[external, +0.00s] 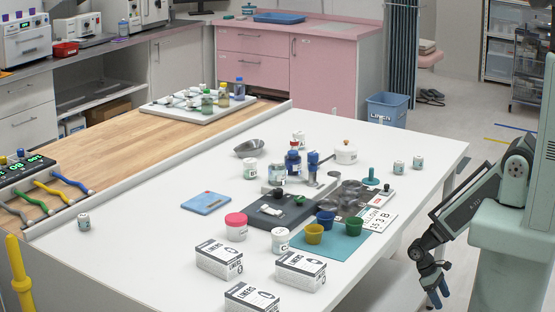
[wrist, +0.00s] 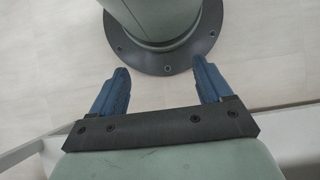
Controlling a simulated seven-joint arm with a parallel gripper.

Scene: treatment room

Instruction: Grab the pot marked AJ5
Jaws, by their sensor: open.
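Several small white pots with labels stand on the white table: one alone at the left edge (external: 84,222), one near the scoop (external: 250,170), one near the front boxes (external: 281,242), and two at the right, a left one (external: 398,168) and a right one (external: 418,163). Their labels are too small to read, so I cannot tell which is marked AJ5. My gripper (external: 438,292) hangs beside the table's right side, below its top and away from all pots. In the wrist view my gripper (wrist: 160,66) is open and empty, above the floor and my base.
Liner boxes (external: 219,258) stand at the front. A pink-lidded tub (external: 236,232), a grey scale-like tray (external: 258,215), coloured cups (external: 314,234) on a teal mat and bottles crowd the middle. A blue book (external: 206,202) lies left. The table's left stretch is mostly clear.

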